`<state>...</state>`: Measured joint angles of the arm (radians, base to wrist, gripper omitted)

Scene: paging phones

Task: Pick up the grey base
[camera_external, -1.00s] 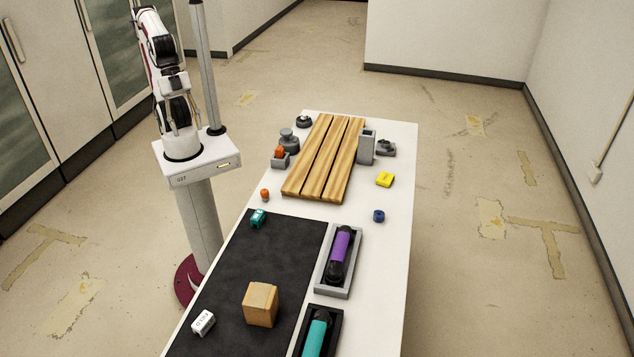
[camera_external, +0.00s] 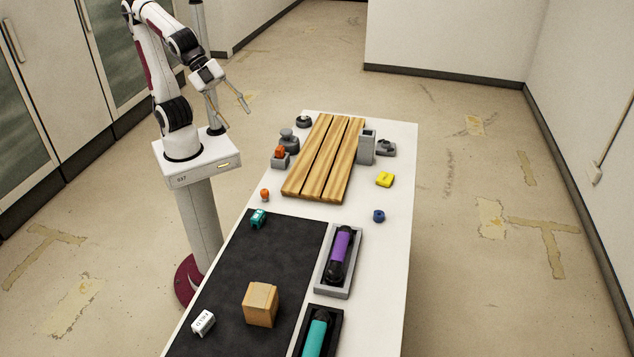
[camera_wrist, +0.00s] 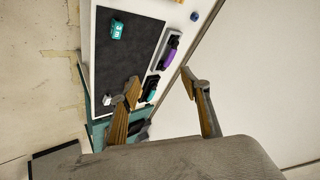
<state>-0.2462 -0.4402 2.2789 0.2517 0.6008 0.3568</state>
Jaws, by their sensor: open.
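A grey base (camera_external: 333,291), a long tray-like cradle, lies on the white table with a purple handset (camera_external: 341,250) in it. In the wrist view the grey base (camera_wrist: 156,67) shows beyond my fingers, with the purple handset (camera_wrist: 167,53) in it. My gripper (camera_external: 232,115) is open and empty, in the air left of the table's far end, well apart from the base. Its two spread fingers (camera_wrist: 160,80) show in the wrist view.
A teal handset (camera_external: 317,333) lies in a black base just nearer than the grey one. A wooden block (camera_external: 261,304) and small cubes stand on the black mat (camera_external: 215,290). A slatted wooden board (camera_external: 322,160) and small grey parts fill the far end.

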